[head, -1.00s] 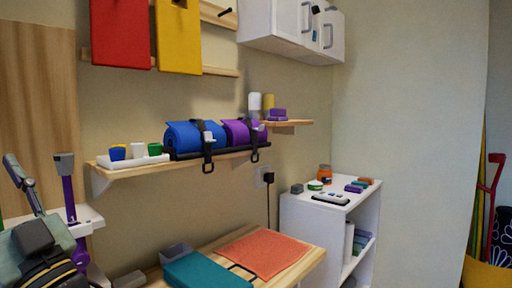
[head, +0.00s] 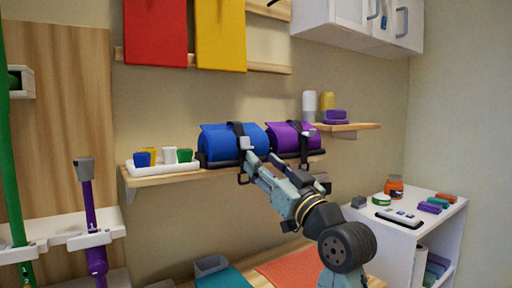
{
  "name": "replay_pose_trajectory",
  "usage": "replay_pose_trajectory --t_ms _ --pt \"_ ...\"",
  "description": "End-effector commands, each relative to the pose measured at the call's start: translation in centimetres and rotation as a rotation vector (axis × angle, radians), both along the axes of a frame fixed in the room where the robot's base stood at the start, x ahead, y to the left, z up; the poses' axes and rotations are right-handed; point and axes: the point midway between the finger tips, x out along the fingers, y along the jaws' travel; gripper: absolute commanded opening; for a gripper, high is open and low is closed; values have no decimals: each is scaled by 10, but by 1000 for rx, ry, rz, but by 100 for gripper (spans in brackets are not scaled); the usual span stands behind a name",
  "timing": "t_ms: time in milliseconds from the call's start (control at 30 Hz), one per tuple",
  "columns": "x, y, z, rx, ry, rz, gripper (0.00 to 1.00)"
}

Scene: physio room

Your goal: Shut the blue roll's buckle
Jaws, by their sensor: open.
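The blue roll (head: 221,143) lies on a black rack on the wooden wall shelf, left of the purple roll (head: 285,136). A black strap (head: 237,129) runs over its right part, with a light grey buckle piece (head: 245,143) on its front. A black strap end hangs below the shelf edge. My gripper (head: 255,163) is open, just below and in front of that buckle piece, its fingers pointing up and left. It partly hides the rack and strap. Whether it touches the buckle, and whether the halves are joined, I cannot tell.
A white tray (head: 163,168) with small cups stands left on the shelf (head: 190,176). The purple roll's strap (head: 303,141) hangs just right of my gripper. Below are a table with an orange mat (head: 290,262) and a grey bin (head: 211,265). A white cabinet (head: 398,232) stands right.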

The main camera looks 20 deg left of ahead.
Motion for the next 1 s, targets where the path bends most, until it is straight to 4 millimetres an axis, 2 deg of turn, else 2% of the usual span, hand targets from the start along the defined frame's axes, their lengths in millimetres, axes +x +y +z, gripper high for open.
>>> replay_pose_trajectory --t_ms 100,300,700,1000 --pt "13 18 12 0 2 3 42" --pt "27 35 20 1 0 0 42" --pt "31 40 20 1 -1 0 41" --pt "31 40 20 1 0 -1 21"
